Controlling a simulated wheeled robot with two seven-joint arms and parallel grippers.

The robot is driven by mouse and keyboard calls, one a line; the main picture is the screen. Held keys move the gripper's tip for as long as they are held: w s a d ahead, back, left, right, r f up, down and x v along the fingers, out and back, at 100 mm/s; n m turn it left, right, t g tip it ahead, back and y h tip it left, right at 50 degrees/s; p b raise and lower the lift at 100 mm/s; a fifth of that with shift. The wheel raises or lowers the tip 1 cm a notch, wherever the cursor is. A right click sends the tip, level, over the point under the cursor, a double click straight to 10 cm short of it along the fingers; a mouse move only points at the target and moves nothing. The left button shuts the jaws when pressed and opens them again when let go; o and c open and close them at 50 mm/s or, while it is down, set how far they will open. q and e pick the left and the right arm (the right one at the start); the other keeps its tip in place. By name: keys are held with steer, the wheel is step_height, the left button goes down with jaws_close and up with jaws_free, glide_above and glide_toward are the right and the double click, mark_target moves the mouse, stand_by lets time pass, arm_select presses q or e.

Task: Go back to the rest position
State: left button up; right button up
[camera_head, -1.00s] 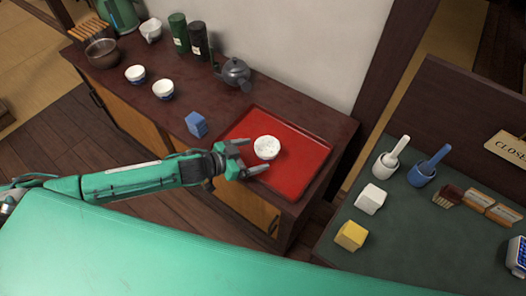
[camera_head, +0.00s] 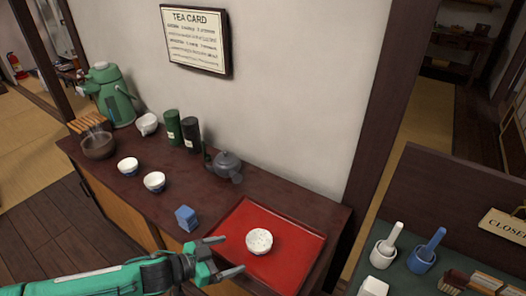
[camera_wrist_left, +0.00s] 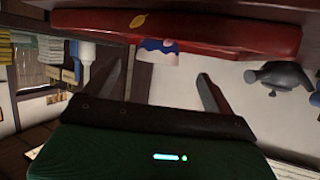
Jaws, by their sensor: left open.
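My left gripper (camera_head: 233,253) is open and empty at the near left edge of the red tray (camera_head: 306,258). A white speckled cup (camera_head: 259,241) stands upright on the tray, just beyond the fingertips and apart from them in the picture. In the left wrist view the two fingers of the left gripper (camera_wrist_left: 166,70) are spread with nothing held between them. A pale patch with blue and pink shows beyond them, below a long red shape; I cannot tell for sure what either is. My right gripper is not in view.
A blue block (camera_head: 186,218) stands left of the tray on the dark cabinet top (camera_head: 120,190). Behind are two blue-white cups (camera_head: 154,182), a grey teapot (camera_head: 227,164), dark canisters (camera_head: 190,134) and a green flask (camera_head: 112,95). A green-topped counter (camera_head: 405,284) is at right.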

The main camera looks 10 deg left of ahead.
arm_select(q)
steer(key=shift+d, duration=0.15)
